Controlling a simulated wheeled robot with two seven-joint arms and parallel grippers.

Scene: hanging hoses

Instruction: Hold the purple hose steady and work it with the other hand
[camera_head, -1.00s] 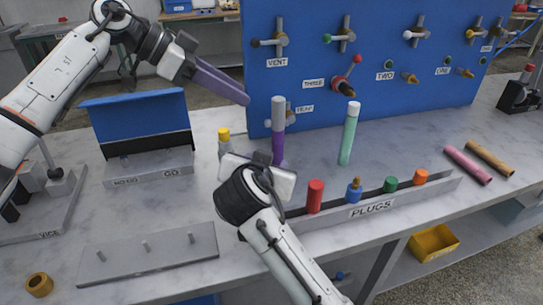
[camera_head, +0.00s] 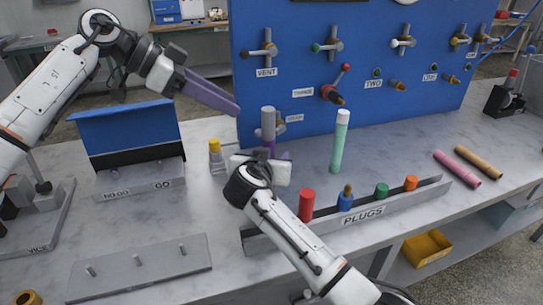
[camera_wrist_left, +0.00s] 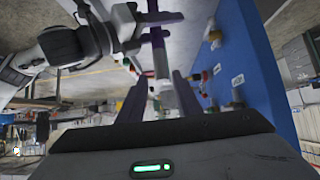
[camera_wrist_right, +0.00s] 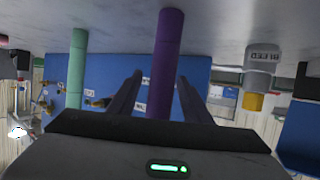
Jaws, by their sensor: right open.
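The purple hose (camera_head: 269,151) stands upright on the bench, its top part grey. In the right wrist view the purple hose (camera_wrist_right: 165,60) lies between the two spread fingers of my right gripper (camera_wrist_right: 158,88). I see room on both sides of it, and the jaws are open. In the head view my right gripper (camera_head: 277,165) is low at the hose, hiding its lower part. My left gripper (camera_head: 236,108) is up left of the hose's grey top, apart from it in the head view. In the left wrist view its fingers (camera_wrist_left: 158,88) are spread, with the hose's grey end in line between them.
A green hose (camera_head: 340,145) stands to the right. The plug rack (camera_head: 400,203) with several coloured plugs lies in front. The blue valve panel (camera_head: 375,100) rises close behind. A yellow-capped bottle (camera_head: 216,160) and the NO GO/GO block (camera_head: 140,182) are at left.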

